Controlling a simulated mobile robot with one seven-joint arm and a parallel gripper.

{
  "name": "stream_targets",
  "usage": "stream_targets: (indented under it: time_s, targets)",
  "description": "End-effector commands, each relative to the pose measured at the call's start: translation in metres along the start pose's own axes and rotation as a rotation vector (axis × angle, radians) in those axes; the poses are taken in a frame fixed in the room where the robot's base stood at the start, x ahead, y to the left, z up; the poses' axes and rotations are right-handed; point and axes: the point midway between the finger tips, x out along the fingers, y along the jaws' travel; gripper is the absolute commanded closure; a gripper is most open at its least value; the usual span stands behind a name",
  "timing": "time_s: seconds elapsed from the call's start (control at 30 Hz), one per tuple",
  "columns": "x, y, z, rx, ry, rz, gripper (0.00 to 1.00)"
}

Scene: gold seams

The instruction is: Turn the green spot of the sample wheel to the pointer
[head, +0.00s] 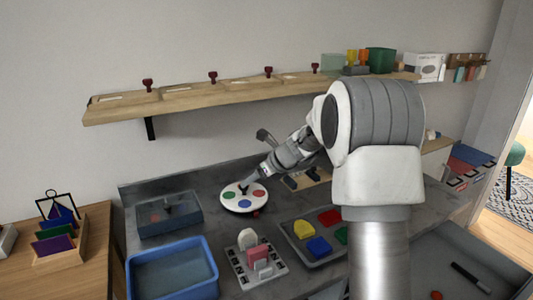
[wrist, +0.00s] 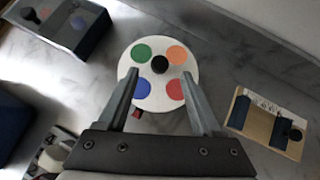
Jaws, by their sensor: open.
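The sample wheel (head: 238,205) is a white disc on the grey bench, with a black knob (wrist: 160,64) at its centre. In the wrist view, the green spot (wrist: 141,53) is upper left, orange (wrist: 177,55) upper right, red (wrist: 174,90) lower right and blue (wrist: 141,88) lower left. A small red piece (wrist: 137,113) shows at the rim below the blue spot; it may be the pointer, but I cannot be sure. My gripper (wrist: 160,77) is open and empty, its fingers to either side over the wheel, apart from the knob.
A white rack (head: 240,273) and a tray of coloured blocks (head: 297,254) lie in front. A wooden block with dark fittings (wrist: 240,112) lies right in the wrist view. A shelf (head: 200,98) runs above.

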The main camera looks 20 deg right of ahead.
Motion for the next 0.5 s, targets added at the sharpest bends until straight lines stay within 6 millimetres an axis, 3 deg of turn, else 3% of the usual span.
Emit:
stream_targets:
  time_s: [0.03,0.5]
  targets:
    - [-0.013,-0.001,0.002,0.000,0.000,-0.003,0.33]
    - [-0.107,-0.001,0.002,-0.002,-0.001,-0.002,0.33]
